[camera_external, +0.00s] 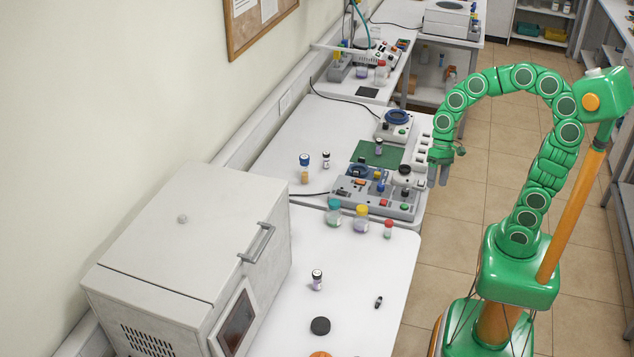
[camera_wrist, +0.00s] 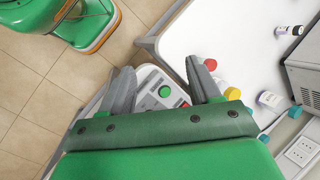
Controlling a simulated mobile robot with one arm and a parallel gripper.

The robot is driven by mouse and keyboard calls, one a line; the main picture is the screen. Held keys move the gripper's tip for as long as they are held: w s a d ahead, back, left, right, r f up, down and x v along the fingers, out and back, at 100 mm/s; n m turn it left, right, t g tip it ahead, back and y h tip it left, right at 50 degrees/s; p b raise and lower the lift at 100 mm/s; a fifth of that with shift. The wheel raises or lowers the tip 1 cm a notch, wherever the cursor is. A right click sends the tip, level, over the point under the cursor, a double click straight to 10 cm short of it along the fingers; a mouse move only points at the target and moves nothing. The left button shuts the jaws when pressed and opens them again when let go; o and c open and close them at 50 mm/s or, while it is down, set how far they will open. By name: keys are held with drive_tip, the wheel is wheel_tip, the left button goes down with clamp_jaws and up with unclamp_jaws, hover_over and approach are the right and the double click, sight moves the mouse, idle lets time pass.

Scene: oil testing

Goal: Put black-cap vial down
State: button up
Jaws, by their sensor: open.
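Other dark-capped vials stand at the left of that bench (camera_external: 326,159) and on the near bench (camera_external: 317,280). I cannot tell which one the task means. My gripper (camera_external: 438,183) hangs fingers down just off the bench's right edge, right of the mat and apart from every vial. In the wrist view its two fingers (camera_wrist: 160,64) are spread with nothing held between them. The mat is not visible in the wrist view.
A grey device with buttons (camera_external: 376,193) sits at the bench's front, with white slotted blocks (camera_external: 423,150) along the right edge. Teal (camera_external: 334,212), yellow (camera_external: 361,218) and red-capped (camera_external: 388,229) bottles stand nearby. A large white oven (camera_external: 190,240) fills the left. The aisle floor is clear.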

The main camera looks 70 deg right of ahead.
drive_tip(key=w+d+m+t+y, duration=0.25)
drive_tip(key=w+d+m, duration=0.3)
drive_tip(key=w, duration=0.65)
drive_tip(key=m+t, duration=0.8)
drive_tip(key=m, duration=0.9)
approach(377, 143)
drive_tip(key=shift+w+a+f+h, duration=0.2)
drive_tip(key=shift+w+a+f, duration=0.15)
drive_tip(key=shift+w, duration=0.2)
drive_tip(key=shift+w+a+f+h, duration=0.15)
drive_tip(key=shift+w+a+f, duration=0.2)
drive_tip(key=shift+w, duration=0.15)
drive_tip(key=shift+x, duration=3.9)
drive_tip(key=shift+d+f, duration=0.1)
drive_tip(key=shift+d, duration=0.1)
drive_tip(key=shift+c, duration=0.3)
clamp_jaws()
